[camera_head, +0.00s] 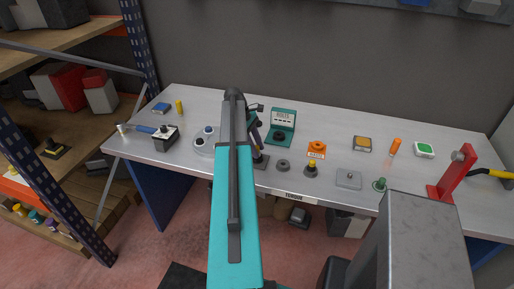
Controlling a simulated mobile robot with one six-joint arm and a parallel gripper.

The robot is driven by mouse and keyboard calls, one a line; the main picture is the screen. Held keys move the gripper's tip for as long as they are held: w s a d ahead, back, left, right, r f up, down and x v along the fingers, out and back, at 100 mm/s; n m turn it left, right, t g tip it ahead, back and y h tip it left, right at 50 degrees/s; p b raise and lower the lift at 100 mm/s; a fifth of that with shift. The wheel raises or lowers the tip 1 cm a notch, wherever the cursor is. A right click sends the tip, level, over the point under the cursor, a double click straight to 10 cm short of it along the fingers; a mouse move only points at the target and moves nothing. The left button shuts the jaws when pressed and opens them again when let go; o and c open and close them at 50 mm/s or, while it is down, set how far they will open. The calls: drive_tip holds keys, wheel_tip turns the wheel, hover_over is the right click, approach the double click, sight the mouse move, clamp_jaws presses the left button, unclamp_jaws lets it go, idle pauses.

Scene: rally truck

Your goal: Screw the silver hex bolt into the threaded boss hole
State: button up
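A pale grey square plate (349,180) lies near the front edge of the workbench, right of centre. A small dark-centred round feature (350,176) stands out on it. I cannot tell whether it is the threaded boss hole or a bolt head. I cannot pick out the silver hex bolt for certain. My teal arm reaches forward over the bench left of centre. The end of the arm, near some small dark parts (256,108), is largely hidden behind its own links. I cannot see whether my gripper is open or holds anything.
Shelving (60,110) is at left. The back-centre of the bench is clear.

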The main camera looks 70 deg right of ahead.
drive_tip(key=shift+n+h+p, duration=0.3)
drive_tip(key=shift+n+p, duration=0.1)
drive_tip(key=shift+n, duration=0.5)
drive_tip(key=shift+n+p, duration=0.3)
drive_tip(key=shift+n, duration=0.2)
drive_tip(key=shift+n+h, duration=0.3)
drive_tip(key=shift+h, duration=0.1)
drive_tip(key=shift+n+h+p, duration=0.3)
drive_tip(key=shift+n+p, duration=0.15)
drive_tip(key=shift+n, duration=0.45)
